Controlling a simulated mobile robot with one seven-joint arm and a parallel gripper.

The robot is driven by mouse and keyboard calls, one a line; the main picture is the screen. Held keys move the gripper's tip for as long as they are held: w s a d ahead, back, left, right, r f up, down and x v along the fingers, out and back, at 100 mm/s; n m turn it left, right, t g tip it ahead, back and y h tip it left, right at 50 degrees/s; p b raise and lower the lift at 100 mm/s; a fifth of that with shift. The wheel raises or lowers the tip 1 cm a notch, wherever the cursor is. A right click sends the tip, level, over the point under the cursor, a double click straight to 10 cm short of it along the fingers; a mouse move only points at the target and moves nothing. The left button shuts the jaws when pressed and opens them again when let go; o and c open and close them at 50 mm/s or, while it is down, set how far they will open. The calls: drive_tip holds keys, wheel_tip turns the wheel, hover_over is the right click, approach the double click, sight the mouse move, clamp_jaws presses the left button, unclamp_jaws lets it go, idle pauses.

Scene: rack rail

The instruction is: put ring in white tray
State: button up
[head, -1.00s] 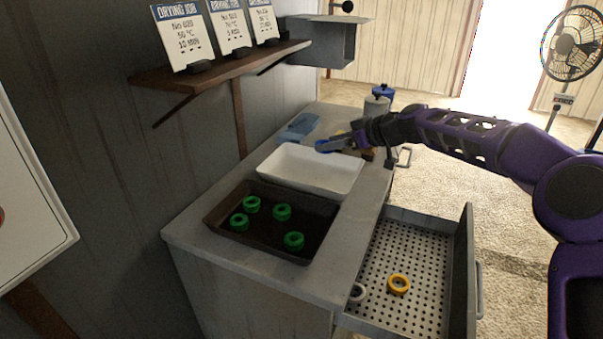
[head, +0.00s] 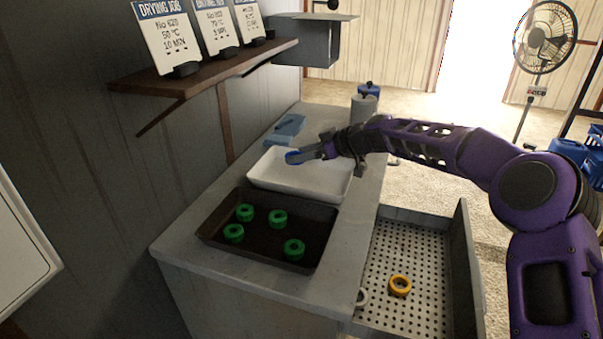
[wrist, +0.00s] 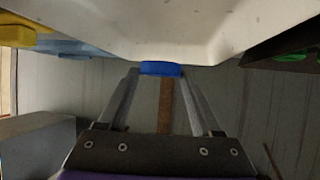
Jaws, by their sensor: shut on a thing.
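My gripper (head: 310,154) is shut on a blue ring (head: 293,157) and holds it over the far part of the white tray (head: 335,193). In the wrist view the blue ring (wrist: 160,68) sits between the two fingertips, with the white tray (wrist: 130,25) filling the top of the picture. The ring appears apart from the tray, though the exact height is hard to tell. The visible floor of the white tray looks empty.
A dark tray (head: 215,230) with several green rings (head: 278,218) stands in front of the white tray. A shelf with cards (head: 200,75) juts from the wall. A blue object (head: 285,129) lies behind the white tray.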

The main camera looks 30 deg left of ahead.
sight(302, 179)
drive_tip(key=shift+f, duration=2.55)
drive_tip(key=shift+f+b, duration=0.1)
drive_tip(key=shift+b, duration=0.2)
drive_tip(key=o, duration=1.4)
drive_tip(key=shift+c, duration=0.2)
drive_tip(key=v, duration=1.2)
drive_tip(key=shift+w, duration=0.15)
